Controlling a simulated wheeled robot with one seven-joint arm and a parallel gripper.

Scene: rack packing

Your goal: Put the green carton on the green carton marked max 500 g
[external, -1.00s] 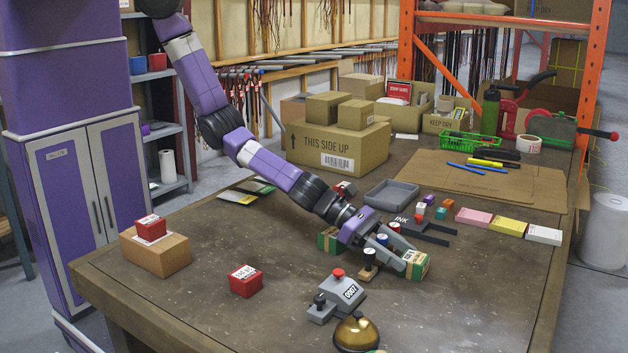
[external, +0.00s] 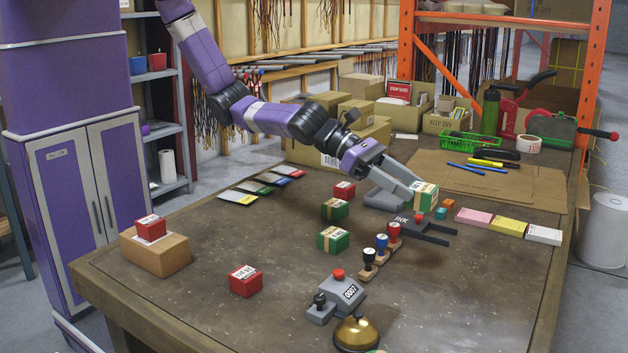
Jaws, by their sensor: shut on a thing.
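My gripper (external: 408,186) is shut on a green carton (external: 425,199) with a pale top label. It holds the carton above the table, near the grey tray and the stamp rack; the exact height is hard to tell. Two more green cartons with pale labels sit on the table to the left: one in front (external: 333,241) and one farther back (external: 334,210). Nothing rests on either. The label writing is too small to read, so I cannot tell which is marked max 500 g.
Stamps (external: 382,244) stand beside the front green carton, near the black INK rack (external: 432,234). A grey tray (external: 382,202) lies partly under my gripper. Red cartons (external: 245,283) (external: 345,189), a numbering device (external: 345,292) and a brass bell (external: 356,333) are around.

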